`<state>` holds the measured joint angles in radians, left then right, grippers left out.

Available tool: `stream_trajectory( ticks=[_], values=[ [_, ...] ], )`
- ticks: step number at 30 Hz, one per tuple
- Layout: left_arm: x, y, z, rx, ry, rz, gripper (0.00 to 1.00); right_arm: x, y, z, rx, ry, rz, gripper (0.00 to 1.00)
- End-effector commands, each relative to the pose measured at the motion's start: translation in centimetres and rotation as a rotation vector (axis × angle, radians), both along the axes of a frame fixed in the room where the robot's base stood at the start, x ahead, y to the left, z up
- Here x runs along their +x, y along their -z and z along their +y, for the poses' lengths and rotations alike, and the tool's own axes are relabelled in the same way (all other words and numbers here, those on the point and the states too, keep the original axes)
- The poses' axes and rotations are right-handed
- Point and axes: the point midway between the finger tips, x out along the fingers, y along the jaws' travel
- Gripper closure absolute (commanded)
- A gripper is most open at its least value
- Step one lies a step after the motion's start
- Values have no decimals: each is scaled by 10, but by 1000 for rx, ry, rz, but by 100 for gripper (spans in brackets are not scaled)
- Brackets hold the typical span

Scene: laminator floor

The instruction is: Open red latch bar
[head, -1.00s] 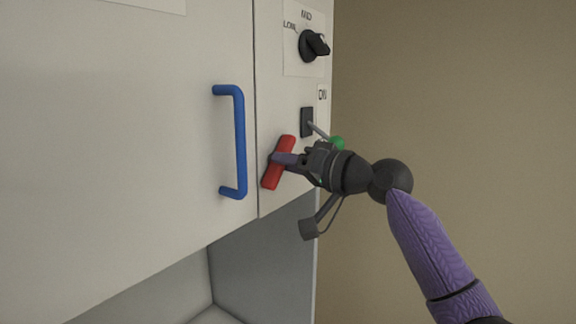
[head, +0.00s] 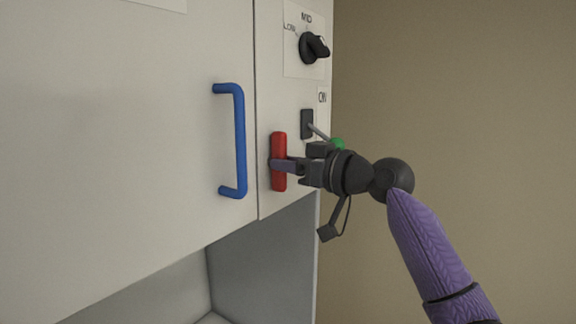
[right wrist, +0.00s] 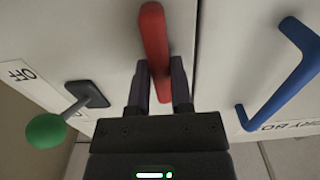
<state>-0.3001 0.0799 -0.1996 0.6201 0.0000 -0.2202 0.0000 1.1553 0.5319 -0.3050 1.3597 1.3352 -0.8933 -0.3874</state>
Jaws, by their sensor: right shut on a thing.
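The red latch bar (head: 279,178) is on the narrow right panel of the white cabinet, just right of the door seam. It stands upright in the head view. My right gripper (head: 281,164) is shut on its middle. In the right wrist view the red latch bar (right wrist: 154,38) runs between the two fingers of the right gripper (right wrist: 161,78), with one finger on each side. Its far part shows beyond the fingertips. My left gripper is not in view.
A blue door handle (head: 240,140) is left of the bar. A toggle switch with a green knob (head: 338,144) sits close above my right gripper, and a black dial (head: 314,46) is higher up. Below the panel is an open recess (head: 262,262). A bare wall (head: 460,100) fills the right.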

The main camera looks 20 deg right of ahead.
Motion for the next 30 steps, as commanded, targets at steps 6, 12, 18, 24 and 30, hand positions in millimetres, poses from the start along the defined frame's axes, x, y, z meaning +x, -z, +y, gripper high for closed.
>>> stream_trajectory(
  ticks=[6, 12, 18, 24, 30],
  values=[
    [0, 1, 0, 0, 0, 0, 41, 1, 4, 1, -26, -2, -5, 100],
    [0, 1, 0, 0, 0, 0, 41, 1, 4, 1, -28, -2, -7, 100],
    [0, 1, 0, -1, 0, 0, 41, 1, 4, 1, -28, -1, -7, 67],
    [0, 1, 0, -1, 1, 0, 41, 0, 2, 0, -24, -1, -10, 38],
    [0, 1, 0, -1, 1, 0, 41, 0, 2, 0, -22, -1, -12, 38]
  ],
)
